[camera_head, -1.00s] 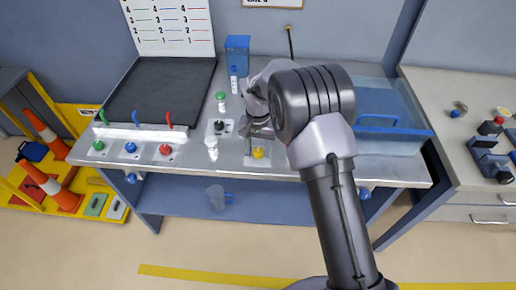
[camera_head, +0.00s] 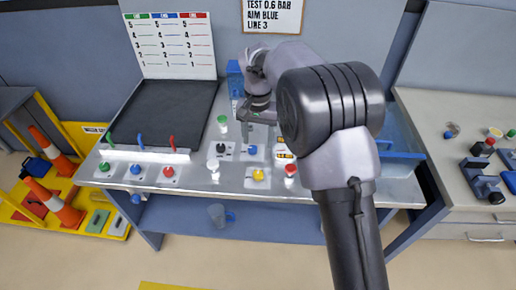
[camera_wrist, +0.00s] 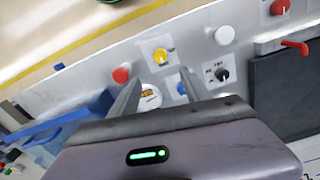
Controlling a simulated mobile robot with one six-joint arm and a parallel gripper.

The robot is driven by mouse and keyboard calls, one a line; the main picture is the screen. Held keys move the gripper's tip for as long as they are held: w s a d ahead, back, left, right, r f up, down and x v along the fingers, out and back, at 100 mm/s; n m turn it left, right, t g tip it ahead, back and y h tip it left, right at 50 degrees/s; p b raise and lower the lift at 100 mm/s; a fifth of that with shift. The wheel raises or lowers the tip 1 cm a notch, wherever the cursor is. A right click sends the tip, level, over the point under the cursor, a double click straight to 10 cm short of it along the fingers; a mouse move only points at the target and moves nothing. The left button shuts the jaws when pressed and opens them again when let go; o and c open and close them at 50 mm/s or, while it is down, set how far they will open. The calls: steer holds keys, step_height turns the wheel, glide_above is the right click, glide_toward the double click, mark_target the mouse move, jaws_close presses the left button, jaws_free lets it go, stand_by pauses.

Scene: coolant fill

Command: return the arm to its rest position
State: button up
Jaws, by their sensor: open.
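My gripper (camera_head: 256,112) is raised above the back middle of the steel bench (camera_head: 205,180), with my arm reaching up from the lower right of the head view. In the wrist view my gripper (camera_wrist: 158,92) shows two parallel fingers apart, with nothing held between them. Below it lie the yellow knob (camera_wrist: 160,56), the red knob (camera_wrist: 121,74), a round gauge (camera_wrist: 149,97) and a black knob (camera_wrist: 222,74). A blue knob is partly hidden by the right finger. My arm hides part of the bench's right side.
A blue bin (camera_head: 400,150) stands at the bench's right end, close to my arm. A dark mat (camera_head: 170,112) and coloured levers (camera_head: 140,142) are on the left. A jug (camera_head: 217,214) is on the lower shelf. A side counter (camera_head: 450,110) holds small parts.

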steer(key=shift+r, duration=0.45)
steer(key=s+d+r+t+y+b, duration=0.1)
steer(key=s+d+r+b, duration=0.1)
steer(key=s+d+r, duration=0.3)
steer(key=s+d+r+m+t+b, duration=0.1)
steer(key=s+d+r+b, duration=0.1)
steer(key=s, duration=0.5)
steer(key=s+d+r+t+y+b, duration=0.1)
steer(key=s+d+r+b, duration=0.1)
steer(key=s+d+r, duration=0.3)
steer(key=s+f+m+t+b, duration=0.1)
steer(key=s+f, duration=0.5)
steer(key=s, duration=0.8)
steer(key=shift+d+f+t+b, duration=0.2)
steer(key=shift+d+t+b, duration=0.05)
steer(key=shift+t+b, duration=0.6)
